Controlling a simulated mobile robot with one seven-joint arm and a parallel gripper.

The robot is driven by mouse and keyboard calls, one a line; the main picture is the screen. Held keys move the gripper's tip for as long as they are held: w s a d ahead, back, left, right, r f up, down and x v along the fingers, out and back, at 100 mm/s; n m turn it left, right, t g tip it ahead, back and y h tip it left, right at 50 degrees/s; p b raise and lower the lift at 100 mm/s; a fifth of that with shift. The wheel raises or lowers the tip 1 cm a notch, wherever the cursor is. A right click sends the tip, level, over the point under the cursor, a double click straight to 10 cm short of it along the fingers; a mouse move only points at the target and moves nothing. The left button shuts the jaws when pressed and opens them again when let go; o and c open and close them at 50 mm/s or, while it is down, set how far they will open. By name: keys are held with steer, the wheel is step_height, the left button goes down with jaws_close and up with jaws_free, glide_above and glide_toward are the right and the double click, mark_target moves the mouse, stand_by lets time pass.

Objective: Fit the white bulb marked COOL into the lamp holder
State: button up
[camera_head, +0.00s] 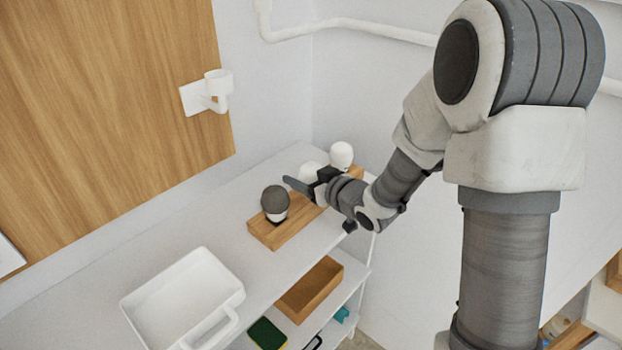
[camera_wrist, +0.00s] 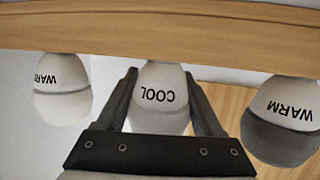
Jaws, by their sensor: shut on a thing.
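The white bulb marked COOL (camera_wrist: 160,98) is between the two fingers of my gripper (camera_wrist: 164,105) in the wrist view, its lettering upside down. My gripper (camera_head: 310,186) is shut on it. In the head view the white bulb (camera_head: 308,171) is partly hidden by my gripper, over the wooden rack (camera_head: 270,236). It is in line with the other bulbs; I cannot tell whether its base is still seated in the rack. The white lamp holder (camera_head: 217,84) is an upward-facing cup on the wooden wall panel, upper left in the head view, well away from my gripper.
A white bulb marked WARM (camera_wrist: 62,98) and a dark grey one marked WARM (camera_wrist: 283,128) stand on either side of my fingers. A white tray (camera_head: 185,300) is at the shelf's near left. A wooden box (camera_head: 310,288) is on the lower shelf.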

steer(key=shift+r+p, duration=0.65)
steer(key=shift+r, duration=1.75)
steer(key=s+d+r+p, duration=0.3)
steer(key=d+r, duration=0.3)
steer(key=d, duration=0.5)
steer(key=shift+w+d+f+m+t+h, duration=0.55)
steer(key=shift+w+d+m+h, duration=0.3)
steer(key=shift+w+m+h, duration=0.5)
steer(key=shift+w+d+f+m+t+h, duration=0.5)
steer(key=shift+w+d+m+h, duration=0.45)
steer(key=shift+h, duration=0.65)
steer(key=shift+w+d+f+m+t+h, duration=0.45)
steer(key=shift+w+d+f+m+h, duration=0.2)
steer(key=shift+w+m+h, duration=0.7)
